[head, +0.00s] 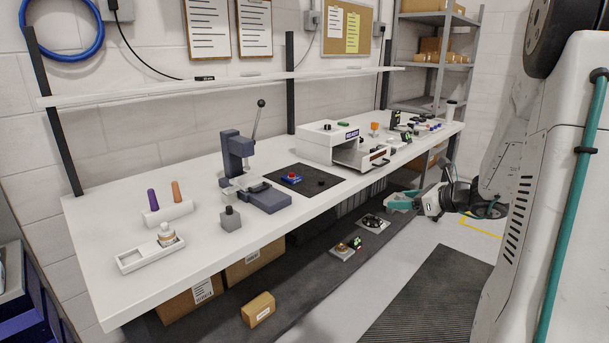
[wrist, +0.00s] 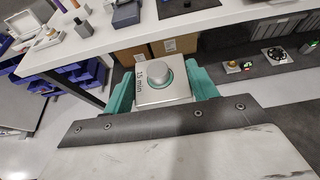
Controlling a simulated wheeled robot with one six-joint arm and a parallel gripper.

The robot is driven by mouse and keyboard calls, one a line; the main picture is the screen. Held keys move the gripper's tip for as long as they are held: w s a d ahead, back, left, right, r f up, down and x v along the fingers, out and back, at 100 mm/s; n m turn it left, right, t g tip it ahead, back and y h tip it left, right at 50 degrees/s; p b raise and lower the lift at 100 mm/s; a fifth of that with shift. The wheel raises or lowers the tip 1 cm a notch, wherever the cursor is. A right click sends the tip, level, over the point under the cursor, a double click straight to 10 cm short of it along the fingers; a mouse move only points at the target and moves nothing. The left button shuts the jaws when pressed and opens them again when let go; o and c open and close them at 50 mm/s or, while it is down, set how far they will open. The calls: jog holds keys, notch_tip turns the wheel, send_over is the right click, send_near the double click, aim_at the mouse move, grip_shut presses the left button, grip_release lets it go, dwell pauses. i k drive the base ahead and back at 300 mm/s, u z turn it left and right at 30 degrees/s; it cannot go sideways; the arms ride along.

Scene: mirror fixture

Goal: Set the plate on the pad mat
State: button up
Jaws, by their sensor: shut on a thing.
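A square, pale metal plate (wrist: 151,94) with a round grey knob and a dark marking that looks like "15 min" sits between the teal fingers of my gripper (wrist: 163,88), which is shut on it. In the head view my gripper (head: 401,201) hangs in front of the bench's right part, below the top's level; the plate is hard to make out there. The black pad mat (head: 325,184) lies on the white bench top, right of the blue-grey press. A small blue and red part (head: 291,178) sits on it. The mat's edge shows in the wrist view (wrist: 190,7).
The press (head: 243,170) stands left of the mat, a white machine (head: 345,144) behind and right of it. Low under the bench, a dark surface (head: 300,262) holds cardboard boxes (head: 259,308) and square items with knobs (head: 372,223). Bare bench top lies in front of the mat.

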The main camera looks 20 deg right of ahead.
aim_at(311, 173)
jog(key=u, duration=0.05)
jog(key=i, duration=1.7)
